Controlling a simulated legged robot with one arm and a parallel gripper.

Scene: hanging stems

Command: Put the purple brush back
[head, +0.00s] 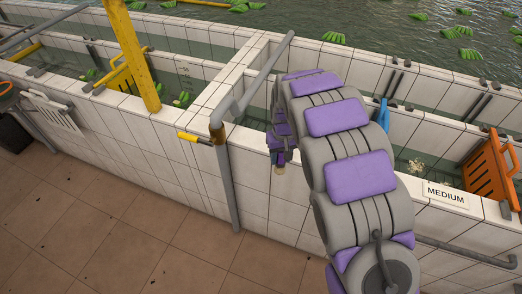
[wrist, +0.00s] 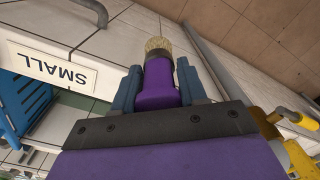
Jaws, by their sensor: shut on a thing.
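The purple brush (wrist: 157,88) is held between the two blue-grey fingers of my gripper (wrist: 158,68) in the wrist view. Its purple body lies between the fingers and its pale bristles point away from the palm. In the head view my gripper (head: 279,140) is partly hidden by my arm, above the tiled wall beside a grey pipe. A pale tip below it in the head view looks like the bristles. The brush's resting place is not identifiable in these frames.
A grey pipe frame (head: 228,165) with a yellow-handled item (head: 194,138) stands just left of my gripper. A MEDIUM sign (head: 446,194) and an orange slatted piece (head: 488,172) are at right. The wrist view shows a SMALL sign (wrist: 52,70). Open tiled floor lies at lower left.

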